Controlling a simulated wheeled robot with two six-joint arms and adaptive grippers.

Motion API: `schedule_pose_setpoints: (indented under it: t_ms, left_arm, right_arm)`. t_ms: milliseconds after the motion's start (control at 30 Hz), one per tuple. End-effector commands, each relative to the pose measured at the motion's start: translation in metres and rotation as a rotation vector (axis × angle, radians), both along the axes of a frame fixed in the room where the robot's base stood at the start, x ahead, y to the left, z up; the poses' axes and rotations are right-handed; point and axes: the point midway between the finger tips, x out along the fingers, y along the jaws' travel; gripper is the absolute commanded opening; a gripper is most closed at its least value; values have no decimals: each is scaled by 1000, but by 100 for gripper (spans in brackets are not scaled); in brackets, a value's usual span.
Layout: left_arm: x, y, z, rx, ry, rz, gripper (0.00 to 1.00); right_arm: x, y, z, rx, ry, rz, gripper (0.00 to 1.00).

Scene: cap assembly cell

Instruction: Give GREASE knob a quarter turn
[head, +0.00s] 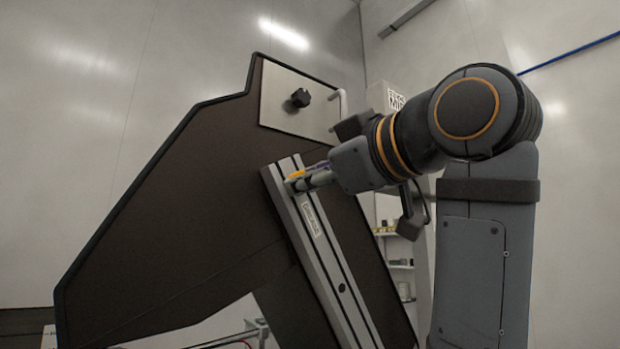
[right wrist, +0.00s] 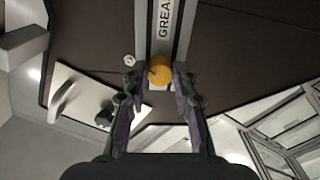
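The GREASE knob is a small round orange knob (head: 296,174) on a light metal rail (head: 331,262) that runs down a dark slanted panel. The rail bears a GREASE label just beside the knob. In the right wrist view the orange knob (right wrist: 160,68) sits between the fingertips of my right gripper (right wrist: 158,77). In the head view my right gripper (head: 308,180) reaches in from the right and partly hides the knob. My left gripper is out of view.
The dark panel (head: 190,190) fills the middle. A pale plate (head: 280,112) with a black knob (head: 299,98) and a light handle (head: 339,101) sits above the rail. Shelves (head: 400,262) stand behind, right of the panel. The left side is open toward a bare wall.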

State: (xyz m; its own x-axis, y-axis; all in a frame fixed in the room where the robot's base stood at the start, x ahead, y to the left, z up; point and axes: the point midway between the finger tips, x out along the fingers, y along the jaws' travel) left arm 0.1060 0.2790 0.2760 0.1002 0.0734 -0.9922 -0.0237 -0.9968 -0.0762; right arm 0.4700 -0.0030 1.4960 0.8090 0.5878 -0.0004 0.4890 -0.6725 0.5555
Motion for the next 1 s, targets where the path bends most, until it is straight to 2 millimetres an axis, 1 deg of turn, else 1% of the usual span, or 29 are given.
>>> schedule_pose_setpoints:
  t_ms: [33,133,167,467,567,800,900,1000]
  left_arm:
    - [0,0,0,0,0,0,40]
    - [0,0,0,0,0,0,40]
    - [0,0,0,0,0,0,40]
    - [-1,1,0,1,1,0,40]
    - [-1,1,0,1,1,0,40]
    - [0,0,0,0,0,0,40]
    - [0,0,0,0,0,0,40]
    - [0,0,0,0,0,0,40]
  right_arm:
    - [0,0,0,0,0,0,34]
    - [0,0,0,0,0,0,48]
    - [0,0,0,0,0,0,50]
    - [-2,-1,0,1,-1,0,50]
    - [-11,-9,1,1,-3,-1,50]
    - [-48,-35,1,1,-3,-2,50]
    - [-57,-42,1,0,-2,-1,50]
    - [-61,-44,0,1,0,-1,50]
